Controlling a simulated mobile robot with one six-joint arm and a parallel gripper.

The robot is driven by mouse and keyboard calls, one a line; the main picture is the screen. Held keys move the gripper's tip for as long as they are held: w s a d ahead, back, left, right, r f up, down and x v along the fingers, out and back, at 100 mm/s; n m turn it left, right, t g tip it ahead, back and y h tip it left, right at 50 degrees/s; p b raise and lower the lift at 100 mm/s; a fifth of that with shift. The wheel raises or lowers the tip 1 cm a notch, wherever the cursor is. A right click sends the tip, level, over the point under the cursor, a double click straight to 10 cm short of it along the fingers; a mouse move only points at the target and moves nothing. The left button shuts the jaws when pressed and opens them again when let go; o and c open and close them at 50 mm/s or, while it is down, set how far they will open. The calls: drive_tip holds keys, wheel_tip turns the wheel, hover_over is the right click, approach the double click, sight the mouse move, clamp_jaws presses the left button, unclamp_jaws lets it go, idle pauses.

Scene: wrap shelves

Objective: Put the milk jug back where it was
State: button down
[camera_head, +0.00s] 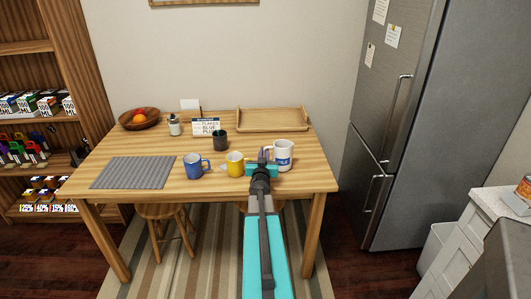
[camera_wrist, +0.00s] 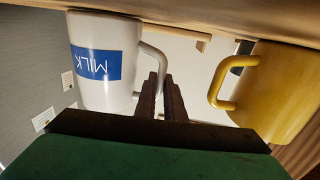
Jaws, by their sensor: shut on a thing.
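The milk jug (camera_head: 283,158) is white with a blue label and is upright at the front right of the wooden table (camera_head: 135,150). In the wrist view, which is upside down, the jug (camera_wrist: 92,85) shows the word MILK on its label. My gripper (camera_head: 262,163) is just left of the jug. Its dark fingers (camera_wrist: 162,90) are close together on the jug's handle. I cannot tell whether the jug's base touches the table.
A yellow mug (camera_head: 235,164) stands close left of my gripper; a blue mug (camera_head: 193,167) and a dark cup (camera_head: 220,141) are farther left. A wooden tray (camera_head: 272,121), a sign (camera_head: 205,127), a small bottle (camera_head: 174,126) and a fruit bowl (camera_head: 138,119) stand behind. A grey mat (camera_head: 147,172) lies left.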

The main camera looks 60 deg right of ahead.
drive_tip(key=shift+f, duration=0.1)
drive_tip(key=c, duration=1.8)
unclamp_jaws()
drive_tip(key=shift+c, duration=0.2)
drive_tip(key=shift+b+v, duration=0.55)
drive_tip(key=shift+v, duration=4)
drive_tip(key=shift+s+a+r+p, duration=0.1)
drive_tip(key=shift+a+r+p, duration=0.15)
drive_tip(key=shift+p, duration=0.2)
drive_tip(key=a+p, duration=0.1)
drive_tip(key=p, duration=0.2)
drive_tip(key=shift+s+a, duration=0.15)
drive_tip(key=shift+s, duration=0.25)
drive_tip(key=shift+a+f+p, duration=0.1)
drive_tip(key=shift+a+p, duration=0.1)
drive_tip(key=shift+p, duration=0.3)
drive_tip(key=shift+s+f, duration=0.1)
